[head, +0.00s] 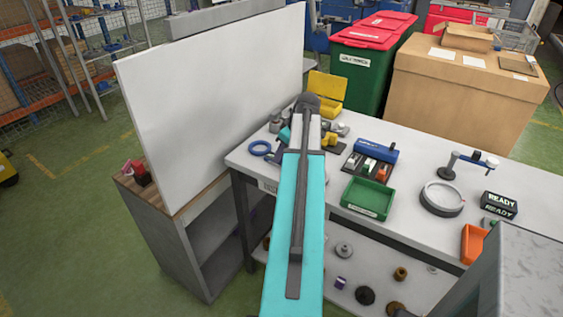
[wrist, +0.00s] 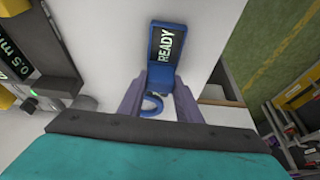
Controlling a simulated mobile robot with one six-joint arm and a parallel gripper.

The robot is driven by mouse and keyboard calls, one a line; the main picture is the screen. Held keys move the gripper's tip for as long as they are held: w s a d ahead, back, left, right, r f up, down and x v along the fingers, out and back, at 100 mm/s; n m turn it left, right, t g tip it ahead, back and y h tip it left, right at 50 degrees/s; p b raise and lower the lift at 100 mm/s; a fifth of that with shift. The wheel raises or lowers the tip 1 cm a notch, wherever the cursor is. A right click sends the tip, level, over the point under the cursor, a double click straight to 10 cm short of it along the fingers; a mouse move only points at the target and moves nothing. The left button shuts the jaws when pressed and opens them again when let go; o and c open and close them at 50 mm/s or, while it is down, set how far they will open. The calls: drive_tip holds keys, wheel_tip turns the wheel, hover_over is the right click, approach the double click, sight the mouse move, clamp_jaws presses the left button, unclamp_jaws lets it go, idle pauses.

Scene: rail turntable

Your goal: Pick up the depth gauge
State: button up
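I cannot tell for certain which thing is the depth gauge. My gripper (wrist: 157,92) is open in the wrist view, its two grey fingers spread apart above the white bench (wrist: 110,30). Just beyond the fingertips is a blue device (wrist: 180,82) with a dark screen reading READY.
A tall white panel (head: 210,90) stands left of the arm. A grey device (wrist: 35,60) is at left in the wrist view.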

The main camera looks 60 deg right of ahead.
drive_tip(key=shift+r, duration=0.2)
drive_tip(key=shift+r+b, duration=0.65)
drive_tip(key=shift+r, duration=0.9)
drive_tip(key=s+a+r+b, duration=0.1)
drive_tip(key=s+a+b, duration=0.2)
drive_tip(key=s+a, duration=0.8)
drive_tip(key=shift+s+r+b, duration=0.25)
drive_tip(key=shift+b, duration=0.1)
